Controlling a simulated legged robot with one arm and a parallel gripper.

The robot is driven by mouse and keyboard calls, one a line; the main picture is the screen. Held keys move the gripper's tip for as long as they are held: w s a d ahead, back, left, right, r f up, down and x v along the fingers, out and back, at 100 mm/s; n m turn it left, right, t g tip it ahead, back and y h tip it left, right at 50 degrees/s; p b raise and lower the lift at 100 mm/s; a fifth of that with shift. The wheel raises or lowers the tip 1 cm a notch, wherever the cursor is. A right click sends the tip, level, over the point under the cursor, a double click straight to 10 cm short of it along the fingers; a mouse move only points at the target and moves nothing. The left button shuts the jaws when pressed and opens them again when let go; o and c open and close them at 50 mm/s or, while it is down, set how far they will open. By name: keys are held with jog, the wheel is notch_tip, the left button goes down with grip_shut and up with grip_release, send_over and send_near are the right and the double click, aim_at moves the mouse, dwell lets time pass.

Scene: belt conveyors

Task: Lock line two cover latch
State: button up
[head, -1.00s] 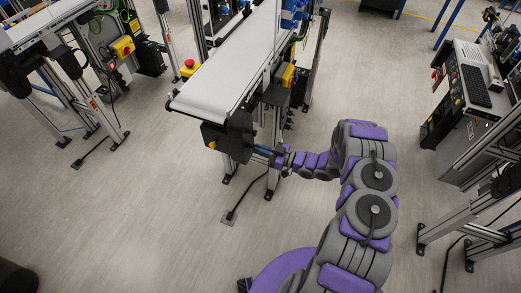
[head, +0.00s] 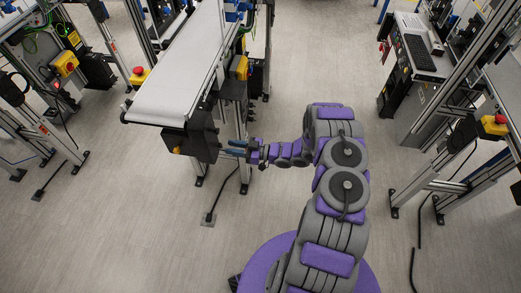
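The middle conveyor (head: 180,75) has a pale belt, and a black box (head: 190,137) hangs under its near end. A small orange knob or latch (head: 177,150) shows on the box's near face; whether it is the cover latch, and whether it is locked, I cannot tell. No label for line two is readable. My gripper (head: 232,148) is just right of the black box, pointing left at it. The fingertips are close to the box's right side; contact is too small to tell.
Red-and-yellow stop buttons stand left of the belt (head: 139,75) and at the right (head: 494,124). A yellow box (head: 239,67) sits on the conveyor's right side. A floor foot with a cable (head: 208,219) lies below. A control console (head: 414,60) stands right. The left foreground floor is clear.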

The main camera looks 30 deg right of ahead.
jog(key=p+v, duration=0.1)
jog(key=v, duration=1.3)
jog(key=shift+d, duration=0.25)
